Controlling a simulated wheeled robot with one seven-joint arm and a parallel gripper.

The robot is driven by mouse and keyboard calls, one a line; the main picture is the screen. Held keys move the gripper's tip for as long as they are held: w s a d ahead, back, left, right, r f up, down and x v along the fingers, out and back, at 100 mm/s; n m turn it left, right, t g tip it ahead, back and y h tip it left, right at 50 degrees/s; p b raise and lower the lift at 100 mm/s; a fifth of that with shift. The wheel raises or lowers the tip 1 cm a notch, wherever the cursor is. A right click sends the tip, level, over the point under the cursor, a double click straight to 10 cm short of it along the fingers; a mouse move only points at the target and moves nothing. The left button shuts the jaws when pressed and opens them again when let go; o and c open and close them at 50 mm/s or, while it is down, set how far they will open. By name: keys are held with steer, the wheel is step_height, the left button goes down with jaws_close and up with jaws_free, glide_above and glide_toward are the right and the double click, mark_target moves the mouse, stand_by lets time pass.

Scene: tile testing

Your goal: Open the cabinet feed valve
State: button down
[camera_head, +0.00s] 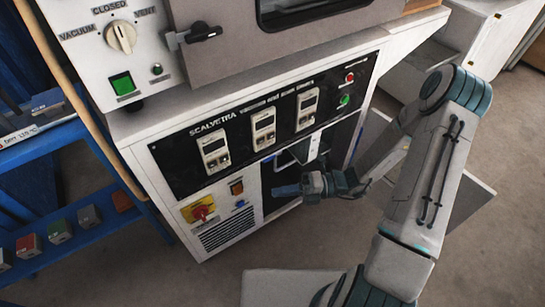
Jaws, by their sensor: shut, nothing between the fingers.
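The lower part of the white cabinet (235,225) has a dark open bay below the black SCALVETRA panel (185,168). My gripper (308,187) is shut and empty, in front of this bay, and points left. A blue elongated piece (286,190) shows just left of it, at the bay's left side. I cannot tell whether it is a valve handle or whether my gripper touches it. The bay's inside is dark and partly hidden by my gripper and wrist. No feed valve label is readable.
A red-yellow rotary switch (201,210) and an orange rocker switch (236,188) are left of the bay. A VACUUM/CLOSED/VENT knob (121,37) is above. A blue shelf (75,240) stands left. A grey panel (473,200) is behind my arm.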

steer(key=w+d+f+m+t+h+p, duration=0.1)
steer(key=w+f+m+t, duration=0.3)
steer(key=m+t, duration=0.6)
steer(key=w+d+f+m+t+h+p, duration=0.1)
steer(key=m+t, duration=0.9)
steer(key=m, duration=1.2)
steer(key=w+f+h+p, duration=0.1)
steer(key=w+f+h, duration=0.1)
steer(key=w+h, duration=0.1)
steer(key=shift+w+d+f+p, duration=0.2)
steer(key=shift+w+f+p, duration=0.15)
steer(key=shift+w, duration=0.25)
steer(key=w+a+b, duration=0.3)
steer(key=w+a, duration=0.2)
steer(key=w, duration=0.2)
steer(key=shift+w+a+f+b, duration=0.2)
steer(key=shift+w+f+b, duration=0.1)
steer(key=shift+w+f, duration=0.1)
steer(key=shift+d, duration=0.15)
